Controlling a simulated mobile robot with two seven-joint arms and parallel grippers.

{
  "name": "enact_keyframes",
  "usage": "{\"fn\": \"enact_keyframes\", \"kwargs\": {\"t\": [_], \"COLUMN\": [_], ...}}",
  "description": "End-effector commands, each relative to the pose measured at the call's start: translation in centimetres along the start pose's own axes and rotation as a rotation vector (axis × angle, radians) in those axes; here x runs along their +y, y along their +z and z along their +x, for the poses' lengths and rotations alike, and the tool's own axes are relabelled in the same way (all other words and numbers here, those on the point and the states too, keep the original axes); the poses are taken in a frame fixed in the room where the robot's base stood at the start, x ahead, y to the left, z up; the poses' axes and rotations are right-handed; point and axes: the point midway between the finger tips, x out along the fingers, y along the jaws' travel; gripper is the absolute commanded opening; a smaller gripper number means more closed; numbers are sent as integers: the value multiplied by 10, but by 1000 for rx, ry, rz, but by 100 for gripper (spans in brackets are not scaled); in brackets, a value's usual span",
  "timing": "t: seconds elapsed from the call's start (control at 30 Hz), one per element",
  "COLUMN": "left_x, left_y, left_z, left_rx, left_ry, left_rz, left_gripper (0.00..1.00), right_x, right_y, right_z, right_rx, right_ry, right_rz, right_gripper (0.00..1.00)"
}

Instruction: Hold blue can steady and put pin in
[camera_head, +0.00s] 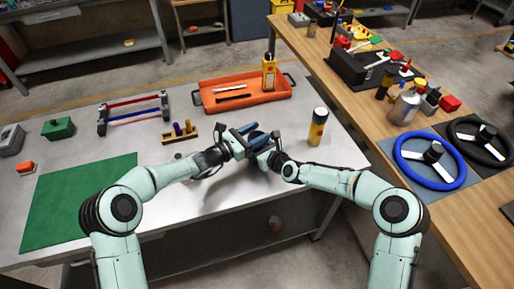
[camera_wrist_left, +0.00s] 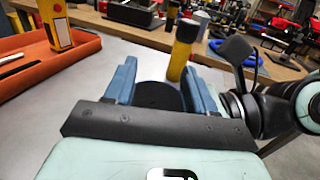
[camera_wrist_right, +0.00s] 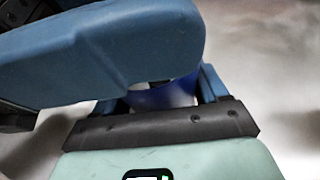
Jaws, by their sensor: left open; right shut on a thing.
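My left gripper (camera_head: 245,130) is open, its blue fingers over the table's middle; its wrist view shows them (camera_wrist_left: 160,82) on either side of a dark round thing (camera_wrist_left: 158,96). My right gripper (camera_wrist_right: 162,92) is shut on a deep-blue thing (camera_wrist_right: 168,97), likely the blue can, mostly hidden. A large blue piece, probably a left finger, crosses close in front of the right wrist camera. The two grippers are close together, and I cannot tell whether they touch. I cannot make out the pin; a wooden holder (camera_head: 180,137) with purple and yellow pegs stands to the left.
An orange tray (camera_head: 215,106) with a yellow bottle (camera_head: 269,72) lies behind. A red-and-blue rod rack (camera_head: 135,112) and green mat (camera_head: 80,200) are left. A wooden bench (camera_head: 345,115) is right.

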Motion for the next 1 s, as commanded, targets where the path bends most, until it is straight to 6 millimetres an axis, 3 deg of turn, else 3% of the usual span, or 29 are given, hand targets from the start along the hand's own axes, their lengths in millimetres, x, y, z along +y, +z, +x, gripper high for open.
{"fn": "enact_keyframes", "kwargs": {"t": [0.5,0.7,0.97,1.0], "left_x": [1,0,0,0], "left_y": [0,0,0,0], "left_z": [-99,-113,-114,-114], "left_rx": [1,0,-1,-1], "left_ry": [4,1,0,0], "left_rz": [1,1,1,1], "left_gripper": [55,55,55,55], "right_x": [0,0,0,0], "right_y": [0,0,1,1], "right_z": [0,0,0,0], "right_rx": [-1,-1,-1,-1], "right_ry": [0,0,0,0], "right_rz": [0,0,0,0], "right_gripper": [42,42,42,80]}}
